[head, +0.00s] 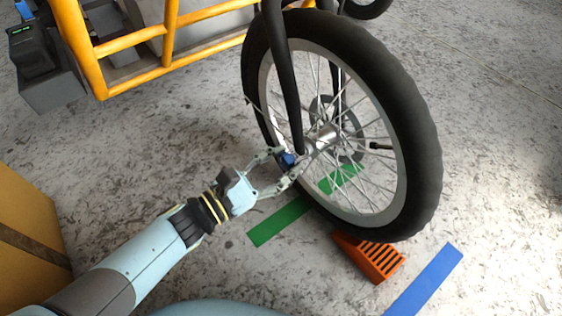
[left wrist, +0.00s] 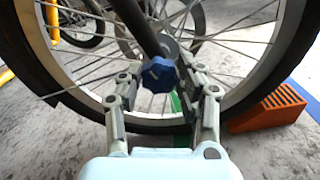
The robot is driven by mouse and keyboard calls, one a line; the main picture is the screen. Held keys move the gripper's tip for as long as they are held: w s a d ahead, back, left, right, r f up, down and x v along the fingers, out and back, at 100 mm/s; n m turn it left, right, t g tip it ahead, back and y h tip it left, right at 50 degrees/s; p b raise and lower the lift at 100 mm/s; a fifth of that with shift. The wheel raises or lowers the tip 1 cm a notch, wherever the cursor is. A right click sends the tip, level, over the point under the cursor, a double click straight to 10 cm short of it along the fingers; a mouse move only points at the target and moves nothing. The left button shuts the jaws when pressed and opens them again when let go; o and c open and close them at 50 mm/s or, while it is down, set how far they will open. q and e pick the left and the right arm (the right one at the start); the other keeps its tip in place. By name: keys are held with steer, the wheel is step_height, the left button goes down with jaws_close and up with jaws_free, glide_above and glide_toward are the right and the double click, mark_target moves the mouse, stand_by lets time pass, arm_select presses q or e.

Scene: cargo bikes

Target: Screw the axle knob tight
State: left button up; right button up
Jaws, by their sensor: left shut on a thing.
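The blue axle knob (head: 287,159) sits at the end of the wheel's axle, at the foot of the black fork (head: 284,85). In the left wrist view the knob (left wrist: 159,74) shows its lobed blue face between the two fingers. My left gripper (head: 289,164) is shut on the knob, with one finger on each side of it; the fingers partly cover its sides. The wheel (head: 423,150) stands upright, with a silver hub (head: 322,136) behind the knob. My right gripper is in neither view.
An orange wheel chock (head: 370,258) touches the tyre's foot. Green tape (head: 278,221) and blue tape (head: 424,279) mark the concrete floor. A yellow cargo frame (head: 88,52) stands behind, and a yellow box (head: 25,220) is at left.

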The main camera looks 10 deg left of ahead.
arm_select(q)
steer(key=shift+c, duration=0.9)
steer(key=m, duration=0.4)
steer(key=shift+m, duration=0.4)
steer(key=o, duration=1.2)
steer(key=shift+c, duration=0.2)
steer(key=shift+s, duration=0.1)
steer(key=v, duration=1.2)
steer(key=shift+f, duration=0.1)
